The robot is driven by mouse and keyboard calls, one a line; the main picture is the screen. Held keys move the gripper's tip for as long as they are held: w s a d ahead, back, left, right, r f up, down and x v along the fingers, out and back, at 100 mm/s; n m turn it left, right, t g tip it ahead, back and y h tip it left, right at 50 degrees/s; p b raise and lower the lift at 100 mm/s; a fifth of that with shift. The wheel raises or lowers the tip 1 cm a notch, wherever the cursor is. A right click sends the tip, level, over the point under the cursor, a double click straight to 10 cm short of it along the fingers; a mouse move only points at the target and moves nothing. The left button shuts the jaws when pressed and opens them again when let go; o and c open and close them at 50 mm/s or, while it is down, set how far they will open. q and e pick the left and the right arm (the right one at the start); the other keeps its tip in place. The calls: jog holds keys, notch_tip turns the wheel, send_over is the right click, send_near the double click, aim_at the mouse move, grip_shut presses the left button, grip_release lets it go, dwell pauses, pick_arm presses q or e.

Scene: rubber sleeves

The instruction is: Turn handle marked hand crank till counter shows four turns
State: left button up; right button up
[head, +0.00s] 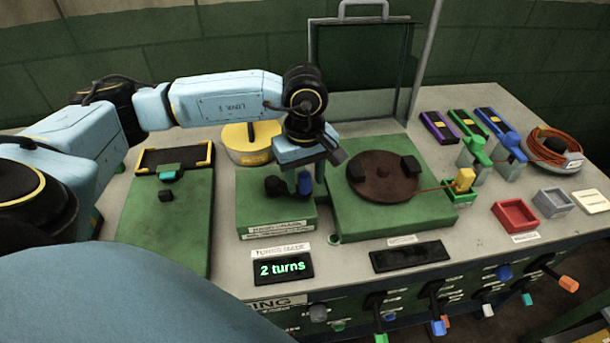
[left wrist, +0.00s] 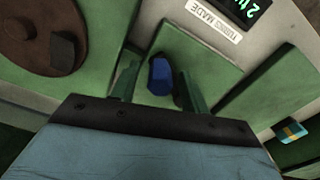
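The green crank box (head: 255,215) carries a label reading hand crank on its front edge. My left gripper (head: 290,180) points down over the box from above. In the left wrist view, its two green fingers (left wrist: 158,88) stand apart on either side of a blue knob (left wrist: 160,73). A gap shows on the knob's left; the right finger is close to it, and I cannot tell if they touch. The counter (head: 283,268), labelled turns made, reads 2 turns. My right gripper is not in view.
A brown turntable (head: 375,177) on a green base stands right of the crank box. A yellow round drum (head: 250,143) stands behind it, and a green board (head: 172,215) lies left. A red tray (head: 514,215) sits far right. Several coloured knobs line the bench front.

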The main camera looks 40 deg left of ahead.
pick_arm(q)
notch_tip(320, 180, up, 13)
jog(key=shift+r, duration=0.2)
dwell(0.6)
jog(key=shift+c, duration=0.2)
dwell(2.1)
